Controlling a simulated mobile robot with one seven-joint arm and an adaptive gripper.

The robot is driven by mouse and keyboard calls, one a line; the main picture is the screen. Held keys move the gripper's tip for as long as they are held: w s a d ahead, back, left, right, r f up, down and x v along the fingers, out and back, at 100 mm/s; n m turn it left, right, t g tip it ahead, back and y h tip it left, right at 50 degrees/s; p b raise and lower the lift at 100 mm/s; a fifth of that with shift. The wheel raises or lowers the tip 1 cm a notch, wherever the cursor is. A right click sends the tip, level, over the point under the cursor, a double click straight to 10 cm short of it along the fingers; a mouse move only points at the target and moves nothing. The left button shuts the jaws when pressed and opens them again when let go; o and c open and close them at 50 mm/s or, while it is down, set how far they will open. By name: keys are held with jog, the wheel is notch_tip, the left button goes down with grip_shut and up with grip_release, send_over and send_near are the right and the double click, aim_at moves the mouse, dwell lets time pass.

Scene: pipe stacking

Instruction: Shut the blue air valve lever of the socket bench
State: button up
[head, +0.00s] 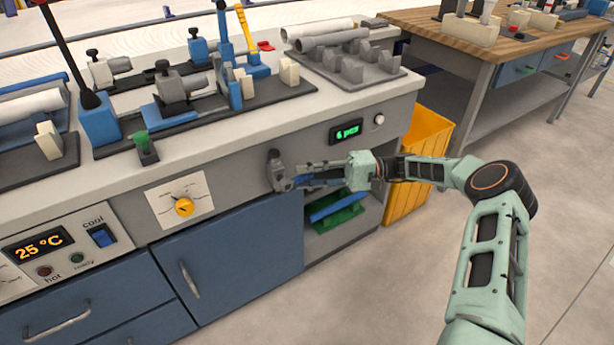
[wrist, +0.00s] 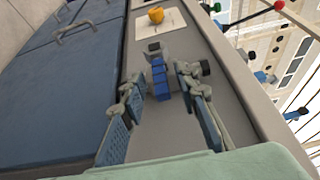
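The grey air valve (head: 276,170) sticks out of the front panel of the socket bench (head: 235,147). In the wrist view, its blue lever (wrist: 160,80) points from the valve body (wrist: 154,48) towards my camera. My gripper (head: 298,176) reaches the valve from the right in the head view. In the wrist view, the two fingers of my gripper (wrist: 157,88) are apart, one on each side of the lever, with visible gaps. In the head view the fingers partly hide the lever.
A green-lit pressure display (head: 346,132) sits above my gripper. An orange knob (head: 184,207) is on a white plate left of the valve. Below are a blue cabinet door (head: 245,260) and an open shelf with a green tray (head: 335,222). A yellow bin (head: 425,140) stands at the right.

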jog(key=v, duration=1.2)
dwell(0.4)
